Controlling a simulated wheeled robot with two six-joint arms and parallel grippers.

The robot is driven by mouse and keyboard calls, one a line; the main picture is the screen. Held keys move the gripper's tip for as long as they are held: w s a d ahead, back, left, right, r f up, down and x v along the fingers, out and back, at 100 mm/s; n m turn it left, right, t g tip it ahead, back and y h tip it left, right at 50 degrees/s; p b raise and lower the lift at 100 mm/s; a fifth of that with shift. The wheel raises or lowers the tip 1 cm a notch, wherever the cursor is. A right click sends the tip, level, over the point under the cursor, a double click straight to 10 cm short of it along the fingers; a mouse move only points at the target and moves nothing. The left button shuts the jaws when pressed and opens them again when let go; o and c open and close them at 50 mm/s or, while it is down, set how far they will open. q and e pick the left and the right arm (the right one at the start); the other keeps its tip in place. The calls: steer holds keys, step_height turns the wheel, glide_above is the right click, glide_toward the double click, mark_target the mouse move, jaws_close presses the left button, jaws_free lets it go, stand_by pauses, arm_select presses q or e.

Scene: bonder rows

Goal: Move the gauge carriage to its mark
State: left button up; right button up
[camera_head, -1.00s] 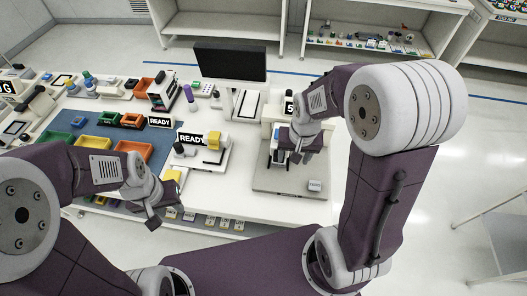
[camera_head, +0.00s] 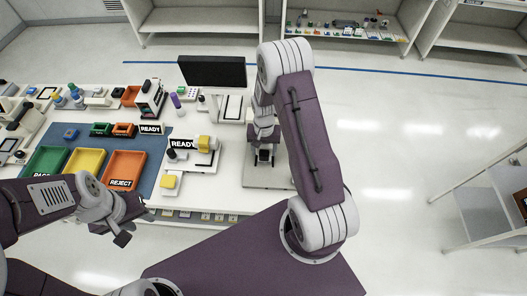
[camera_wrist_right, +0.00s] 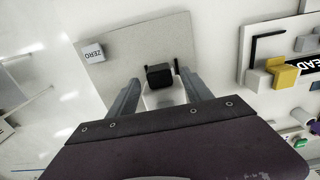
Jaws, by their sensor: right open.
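A black block (camera_wrist_right: 160,75) on a white base stands on a grey-beige plate (camera_wrist_right: 128,48); it looks like the gauge carriage. A small block marked ZERO (camera_wrist_right: 93,52) sits at the plate's left edge in the right wrist view. My right gripper (camera_head: 264,156) is open, pointing down over the plate (camera_head: 256,180). In the wrist view its fingers lie on either side of the black block; I cannot tell whether they touch it. The carriage's mark is not clear to see. My left gripper (camera_head: 130,222) hangs in front of the bench; its jaw state is unclear.
A READY-labelled device (camera_head: 190,160) with a yellow block stands left of the plate. A monitor (camera_head: 212,71) stands behind. Green, yellow (camera_head: 84,162) and orange trays lie on a blue mat at left. Open floor lies to the right, with a shelf rack (camera_head: 490,205).

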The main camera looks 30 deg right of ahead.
mark_target(264, 153)
steer(key=shift+d+f, duration=0.1)
steer(key=shift+f, duration=1.45)
steer(key=shift+c, duration=0.4)
jaws_close()
steer(key=shift+r, duration=0.1)
